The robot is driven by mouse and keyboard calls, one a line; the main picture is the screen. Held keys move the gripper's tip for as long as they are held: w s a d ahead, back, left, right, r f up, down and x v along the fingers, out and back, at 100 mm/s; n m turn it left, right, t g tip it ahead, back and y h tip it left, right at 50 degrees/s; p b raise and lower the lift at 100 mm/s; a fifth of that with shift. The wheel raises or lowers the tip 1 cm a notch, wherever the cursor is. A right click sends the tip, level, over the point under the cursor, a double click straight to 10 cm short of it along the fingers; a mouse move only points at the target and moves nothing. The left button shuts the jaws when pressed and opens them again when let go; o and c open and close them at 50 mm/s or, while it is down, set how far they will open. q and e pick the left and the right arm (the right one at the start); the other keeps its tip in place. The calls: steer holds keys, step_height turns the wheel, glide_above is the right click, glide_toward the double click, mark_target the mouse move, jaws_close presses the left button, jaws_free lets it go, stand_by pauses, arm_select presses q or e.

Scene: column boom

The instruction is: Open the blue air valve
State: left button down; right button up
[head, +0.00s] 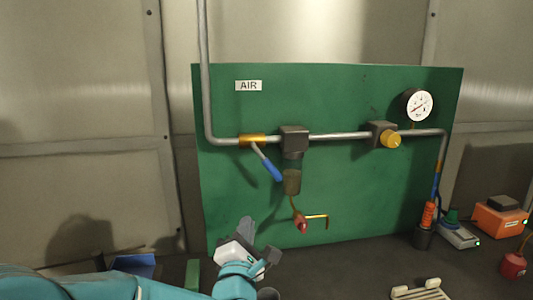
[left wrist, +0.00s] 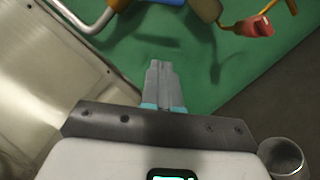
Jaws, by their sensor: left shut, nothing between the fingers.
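The blue air valve (head: 271,168) has a blue-gripped lever that slants down and right from a brass body (head: 252,140) on the grey pipe, under the AIR label (head: 248,86). In the left wrist view, part of the blue lever (left wrist: 171,2) shows at the top edge, cut off by the frame. My left gripper (head: 247,227) is below the lever in the head view, apart from it. Its grey fingers (left wrist: 160,66) are together and empty in front of the green panel. My right gripper is not in view.
A filter with a brownish bowl (head: 291,181) hangs right of the lever, with a red part (head: 302,224) below it. A yellow knob (head: 390,140) and a gauge (head: 418,104) are at right. The green panel (head: 350,200) stands behind; an orange box (head: 497,220) sits right.

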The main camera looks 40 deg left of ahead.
arm_select(q)
steer(key=r, duration=0.2)
steer(key=p, duration=0.7)
glide_toward(266, 161)
steer(key=w+a+f, duration=0.3)
steer(key=w+a, duration=0.1)
steer(key=w, duration=0.2)
steer(key=shift+s+a+r+h, duration=0.1)
steer(key=shift+a+h, duration=0.05)
steer(key=shift+h, duration=0.15)
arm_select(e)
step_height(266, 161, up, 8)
